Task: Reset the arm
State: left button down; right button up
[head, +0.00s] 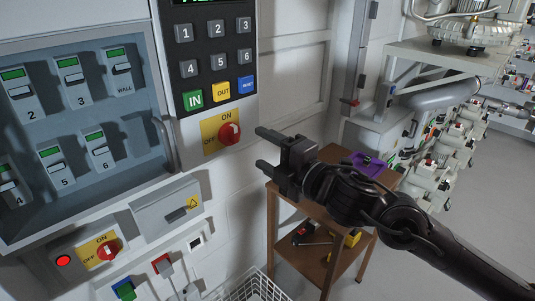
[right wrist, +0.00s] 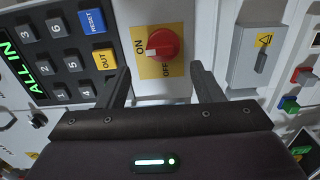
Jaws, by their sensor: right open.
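My right gripper (head: 261,148) is open and empty in the head view, its fingers pointing left toward the wall panel. It is just right of a red rotary switch (head: 229,134) on a yellow ON/OFF plate (head: 209,136), below the keypad. The right wrist view shows the two spread fingers of my right gripper (right wrist: 161,67), with the red switch (right wrist: 165,43) centred beyond their tips. A gap seems to lie between fingers and switch. My right arm comes in from the lower right. My left gripper is not in view.
The keypad (head: 218,67) has numbered, IN, OUT and RESET buttons; its display (right wrist: 27,60) reads ALL IN. A grey cabinet (head: 133,146) with numbered modules is left. A second red switch (head: 107,250) sits below. A wooden cart (head: 331,230) stands beneath my right arm.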

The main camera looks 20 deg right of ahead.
dwell(0.5)
jog(key=s+d+f+m+g+h, duration=0.2)
jog(key=f+m+h, duration=0.1)
jog(key=f+m, duration=0.4)
jog(key=s+d+f+m+g+h, duration=0.1)
jog(key=s+f+m+g+h, duration=0.3)
jog(key=f, duration=0.6)
jog(key=s+a+f+m+g+y, duration=0.1)
jog(key=s+a+f+m+g, duration=0.1)
jog(key=s+f+m+g, duration=0.4)
jog(key=s+a+f+m+g, duration=0.2)
jog(key=s+a+f+m, duration=0.1)
jog(key=s+f, duration=0.5)
notch_tip(320, 180, down, 30)
jog(key=s, duration=0.3)
jog(key=s+d+f+g, duration=0.1)
jog(key=s+d+f, duration=0.1)
jog(key=s+f, duration=0.6)
jog(key=s+d+f+g, duration=0.1)
jog(key=s+d+f, duration=0.1)
jog(key=s+f, duration=0.7)
jog(key=shift+s+n, duration=0.3)
jog(key=shift+s, duration=0.7)
